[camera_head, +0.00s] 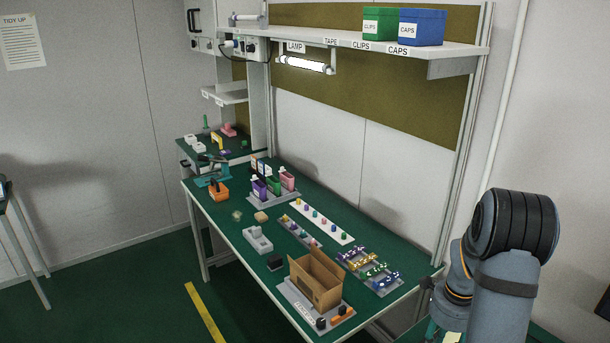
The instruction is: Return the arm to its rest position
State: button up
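My arm (502,270) stands folded at the right edge of the view, beside the right end of the green-topped workbench (217,205). Its dark elbow is uppermost, and an orange-ringed link shows to the left of it. I cannot make out my gripper; the far end of the arm is hidden or outside the picture. No held object shows.
An open cardboard box (316,280) stands near the bench's front right. Colored bins (273,187), a white strip of small parts (321,222) and a grey block (257,239) stand further left. A shelf (365,41) with green and blue boxes overhangs the back.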

notch_tip(320, 180, up, 5)
jog(key=p, duration=0.4)
jog(key=shift+w+r, duration=0.1)
jog(key=shift+r, duration=0.05)
jog(key=shift+w+f, duration=0.1)
jog(key=shift+f, duration=0.1)
